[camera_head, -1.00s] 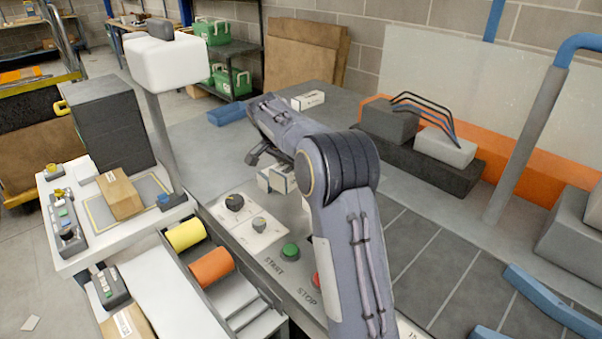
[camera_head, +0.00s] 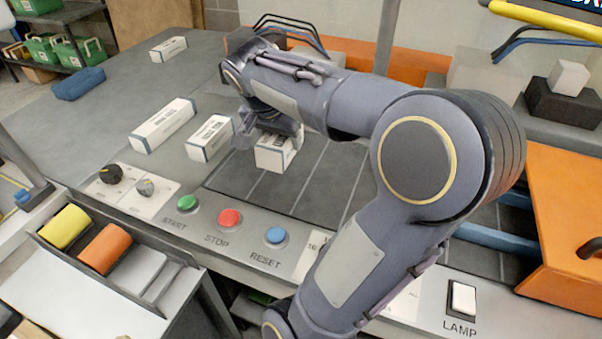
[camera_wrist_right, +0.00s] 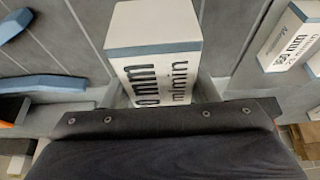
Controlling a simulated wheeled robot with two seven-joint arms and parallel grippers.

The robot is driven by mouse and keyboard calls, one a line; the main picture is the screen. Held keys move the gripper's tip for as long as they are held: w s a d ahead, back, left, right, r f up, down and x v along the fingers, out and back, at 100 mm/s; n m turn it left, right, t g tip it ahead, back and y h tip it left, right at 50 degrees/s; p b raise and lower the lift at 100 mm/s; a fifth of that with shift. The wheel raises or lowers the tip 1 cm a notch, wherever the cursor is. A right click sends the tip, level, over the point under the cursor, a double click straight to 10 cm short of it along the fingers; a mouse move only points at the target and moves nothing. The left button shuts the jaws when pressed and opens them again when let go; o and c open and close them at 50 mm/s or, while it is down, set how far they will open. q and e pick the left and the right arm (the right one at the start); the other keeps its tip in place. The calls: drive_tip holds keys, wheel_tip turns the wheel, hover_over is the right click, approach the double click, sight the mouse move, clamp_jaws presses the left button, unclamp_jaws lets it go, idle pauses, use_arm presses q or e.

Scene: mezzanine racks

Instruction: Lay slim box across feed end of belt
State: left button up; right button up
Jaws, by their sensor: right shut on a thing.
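My right gripper (camera_head: 268,132) is shut on a white box (camera_head: 275,154) with blue edges. In the right wrist view the held box (camera_wrist_right: 155,55) shows large black print, including "m/min". The box is over the left part of the dark grey belt (camera_head: 335,185), which has thin cross lines. I cannot tell whether it touches the belt. Two similar white boxes, a longer one (camera_head: 163,125) and a shorter one (camera_head: 210,138), lie on the grey table to the left of the belt. I cannot tell for sure which is the slim one. My left gripper is not in view.
A panel in front of the belt has a green START button (camera_head: 187,203), a red STOP button (camera_head: 230,218), a blue RESET button (camera_head: 276,235) and two knobs. Another white box (camera_head: 168,48) and a blue tray (camera_head: 79,84) stand farther back. An orange housing (camera_head: 565,215) stands at right.

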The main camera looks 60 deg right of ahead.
drive_tip(key=s+a, duration=0.2)
drive_tip(key=s, duration=0.3)
drive_tip(key=w+d+f, duration=0.1)
drive_tip(key=d, duration=0.1)
drive_tip(key=w+d+f, duration=0.1)
drive_tip(key=d, duration=0.1)
drive_tip(key=w+d+f, duration=0.1)
drive_tip(key=d+f, duration=0.1)
drive_tip(key=d, duration=0.1)
drive_tip(key=shift+w+d+f, duration=0.1)
drive_tip(key=d+f, duration=0.1)
drive_tip(key=w+d+f, duration=0.1)
drive_tip(key=d+f, duration=0.1)
drive_tip(key=w+d+f, duration=0.1)
drive_tip(key=f, duration=0.1)
drive_tip(key=shift+d+f, duration=0.1)
drive_tip(key=shift+d, duration=0.2)
drive_tip(key=shift+w+d+f, duration=0.15)
drive_tip(key=shift+d+f, duration=0.15)
drive_tip(key=shift+f, duration=0.2)
wheel_tip(320, 180, down, 3)
drive_tip(key=shift+d+f, duration=0.1)
drive_tip(key=shift+f, duration=0.05)
